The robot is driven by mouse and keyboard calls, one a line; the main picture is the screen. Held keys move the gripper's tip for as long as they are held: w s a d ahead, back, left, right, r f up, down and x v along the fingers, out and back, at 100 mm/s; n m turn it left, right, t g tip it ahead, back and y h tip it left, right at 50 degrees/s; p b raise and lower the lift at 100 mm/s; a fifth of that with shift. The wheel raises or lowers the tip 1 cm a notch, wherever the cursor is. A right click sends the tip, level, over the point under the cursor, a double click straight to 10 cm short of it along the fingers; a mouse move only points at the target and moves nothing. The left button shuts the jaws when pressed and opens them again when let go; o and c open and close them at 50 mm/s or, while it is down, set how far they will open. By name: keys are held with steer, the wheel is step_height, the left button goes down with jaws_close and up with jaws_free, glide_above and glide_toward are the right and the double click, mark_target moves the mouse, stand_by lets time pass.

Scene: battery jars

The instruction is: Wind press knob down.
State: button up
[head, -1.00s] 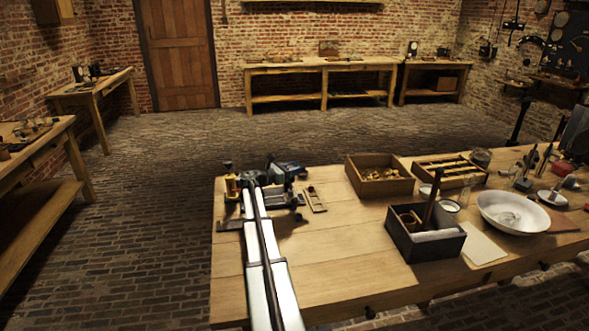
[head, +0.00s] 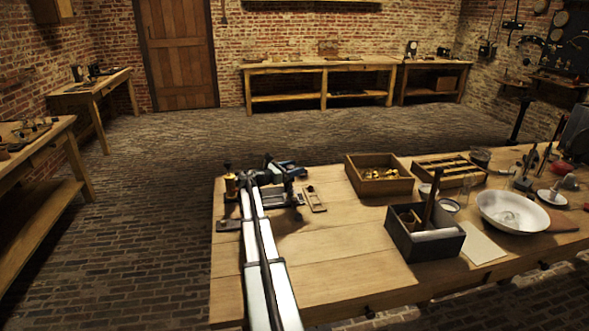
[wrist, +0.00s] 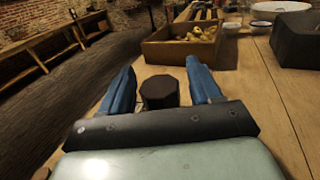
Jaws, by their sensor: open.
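A dark, many-sided knob (wrist: 159,92) shows in the wrist view, between the two blue fingers of my gripper (wrist: 161,68). The fingers are open, one on each side, with visible gaps between them and the knob. In the head view my gripper (head: 290,169) is at the far left part of the bench, over a dark metal device (head: 289,197) that looks like the press. The knob cannot be made out clearly there, as my arm and gripper cover much of that spot. The knob's lower part is hidden in the wrist view.
A brass-topped piece (head: 231,184) stands close on the left. A small wooden piece (head: 314,199) lies just right of the device. A wooden box of brass parts (head: 379,174) and a dark box (head: 425,240) stand further right. The bench (head: 340,265) front is clear.

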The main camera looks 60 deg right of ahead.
steer(key=v, duration=1.3)
steer(key=shift+s+n+t+h, duration=0.8)
steer(key=shift+s+n+t, duration=1.4)
steer(key=shift+t, duration=1.1)
steer(key=d, duration=1.2)
steer(key=shift+s+d+r, duration=0.2)
steer(key=shift+s+d, duration=0.05)
steer(key=shift+s, duration=0.1)
steer(key=shift+c, duration=0.3)
steer(key=c, duration=0.9)
